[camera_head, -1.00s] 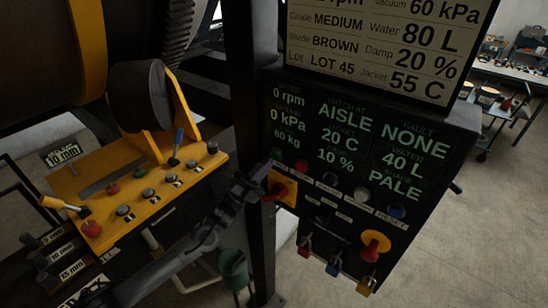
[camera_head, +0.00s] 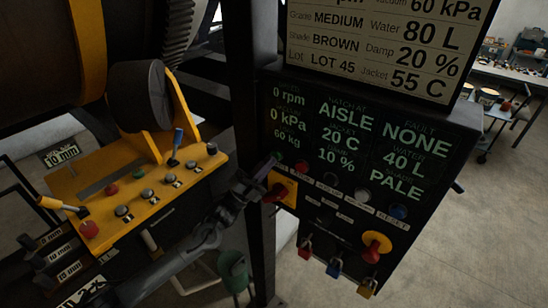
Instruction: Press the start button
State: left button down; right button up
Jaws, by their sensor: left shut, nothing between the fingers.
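The black control panel (camera_head: 455,140) stands right of the dark post, with a row of small buttons under its green-text display. At the left end of the row is a green button (camera_head: 280,156), partly hidden by my left gripper. A red button (camera_head: 301,165) sits just right of it. My right gripper is not in view.
A red-and-yellow rotary switch (camera_head: 280,189) sits just below my left gripper. A yellow-and-red knob (camera_head: 375,246) and several padlocks are lower on the panel. A yellow console (camera_head: 75,185) with levers and buttons stands left. The dark post (camera_head: 244,120) rises close beside the gripper.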

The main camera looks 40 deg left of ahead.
pick_arm(q)
jog(key=shift+w, duration=0.2)
jog(key=shift+s, duration=0.15)
dwell(0.5)
jog(key=shift+s+p, duration=0.3)
jog(key=shift+s, duration=0.4)
jog(key=shift+s, duration=0.1)
jog(key=s+p, duration=0.2)
jog(key=s, duration=0.2)
jog(key=shift+s+p, duration=0.35)
jog(key=shift+s, duration=0.05)
dwell(0.6)
